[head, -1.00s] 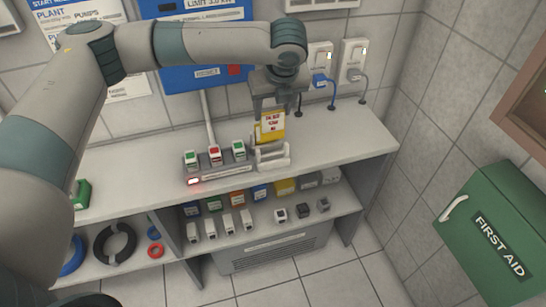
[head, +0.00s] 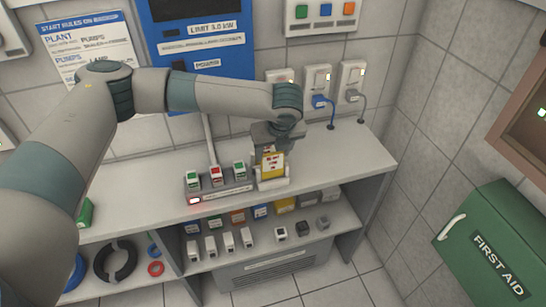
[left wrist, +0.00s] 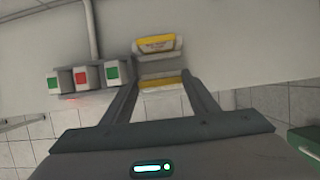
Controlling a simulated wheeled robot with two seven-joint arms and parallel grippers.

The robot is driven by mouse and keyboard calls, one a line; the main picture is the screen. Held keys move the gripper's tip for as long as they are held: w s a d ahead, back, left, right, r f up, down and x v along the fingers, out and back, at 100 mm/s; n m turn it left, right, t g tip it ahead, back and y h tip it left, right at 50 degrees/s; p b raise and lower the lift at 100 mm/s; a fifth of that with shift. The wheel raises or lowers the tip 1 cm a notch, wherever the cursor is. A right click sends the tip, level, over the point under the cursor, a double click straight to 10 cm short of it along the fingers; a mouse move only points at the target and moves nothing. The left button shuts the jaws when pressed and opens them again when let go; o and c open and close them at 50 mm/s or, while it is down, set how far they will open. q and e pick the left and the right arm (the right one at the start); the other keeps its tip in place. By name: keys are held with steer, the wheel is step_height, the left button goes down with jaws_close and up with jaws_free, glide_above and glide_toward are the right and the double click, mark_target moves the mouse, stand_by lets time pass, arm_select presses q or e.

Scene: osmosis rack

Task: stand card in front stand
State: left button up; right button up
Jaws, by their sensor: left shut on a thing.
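A yellow card with a white label and red print (head: 270,163) is upright in my left gripper (head: 271,150). The gripper is shut on the card's upper part. The small white stand (head: 272,184) is on the counter directly below it. The card's lower edge is at the stand; whether it is in the slot or just behind the front lip is hidden. In the left wrist view, a yellow edge of the card (left wrist: 160,84) shows between the fingertips, with a white and yellow piece just beyond. My right gripper is not in view.
Left of the stand is a strip with green and red switch blocks (head: 216,176) and a lit red lamp. Wall sockets with a blue plug (head: 319,101) are behind. A lower shelf holds several small boxes (head: 237,217). The counter to the right (head: 340,160) is clear.

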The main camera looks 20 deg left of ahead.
arm_select(q)
steer(key=shift+f, duration=1.3)
steer(key=o, duration=1.3)
steer(key=shift+f+p, duration=0.1)
steer(key=shift+p, duration=0.2)
steer(key=b+v, duration=0.2)
steer(key=v, duration=1)
steer(key=shift+b, duration=0.35)
